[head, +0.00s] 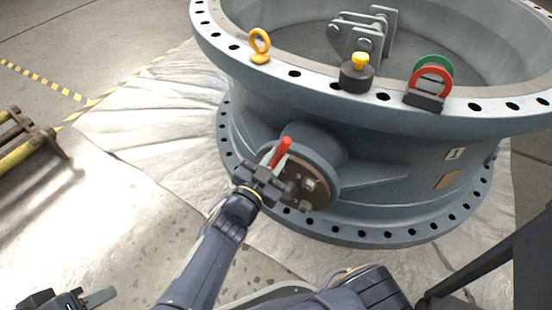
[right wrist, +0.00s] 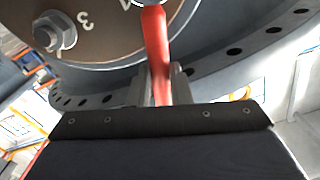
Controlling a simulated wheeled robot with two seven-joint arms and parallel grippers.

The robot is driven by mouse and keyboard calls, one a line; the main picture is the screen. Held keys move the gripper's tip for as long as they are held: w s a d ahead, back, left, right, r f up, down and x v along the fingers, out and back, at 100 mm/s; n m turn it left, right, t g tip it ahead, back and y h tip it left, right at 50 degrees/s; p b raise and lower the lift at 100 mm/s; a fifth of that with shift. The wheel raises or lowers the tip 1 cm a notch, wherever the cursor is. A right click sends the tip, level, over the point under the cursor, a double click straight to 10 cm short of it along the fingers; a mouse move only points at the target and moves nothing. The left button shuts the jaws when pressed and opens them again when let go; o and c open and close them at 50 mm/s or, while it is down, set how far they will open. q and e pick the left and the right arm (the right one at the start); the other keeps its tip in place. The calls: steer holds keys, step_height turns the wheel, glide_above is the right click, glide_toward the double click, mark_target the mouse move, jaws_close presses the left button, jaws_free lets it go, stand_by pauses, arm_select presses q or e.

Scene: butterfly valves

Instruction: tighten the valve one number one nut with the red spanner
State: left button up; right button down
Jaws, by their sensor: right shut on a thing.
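The grey valve body (head: 370,150) carries a plate reading 1 (head: 454,153). On its side is a round brown cover (head: 322,200) with several nuts. My right gripper (head: 268,172) is shut on the red spanner (head: 281,152) in front of this cover. In the right wrist view the spanner (right wrist: 156,45) runs up from between the fingers to the cover's edge. Its far end is cut off by the top edge, so I cannot tell whether it sits on a nut. A nut (right wrist: 55,32) shows beside a number 3. My left gripper (head: 85,300) is low at the left, partly cut off and away from the valve.
On the valve's top rim stand a yellow ring (head: 260,46), a yellow-knobbed dark block (head: 357,72) and red and green rings (head: 430,82). A yellow-barred frame (head: 25,145) lies at the left. The sheeted floor (head: 150,115) left of the valve is clear.

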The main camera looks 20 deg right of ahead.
steer(key=shift+v, duration=1.8)
steer(key=w+a+n+p, duration=0.3)
steer(key=w+n+p, duration=0.1)
steer(key=n, duration=0.4)
steer(key=shift+w+a+p, duration=0.35)
steer(key=shift+w+p, duration=0.05)
steer(key=shift+p, duration=0.1)
steer(key=shift+s+a, duration=0.1)
steer(key=v, duration=0.4)
steer(key=shift+s+a, duration=0.25)
steer(key=shift+a, duration=0.05)
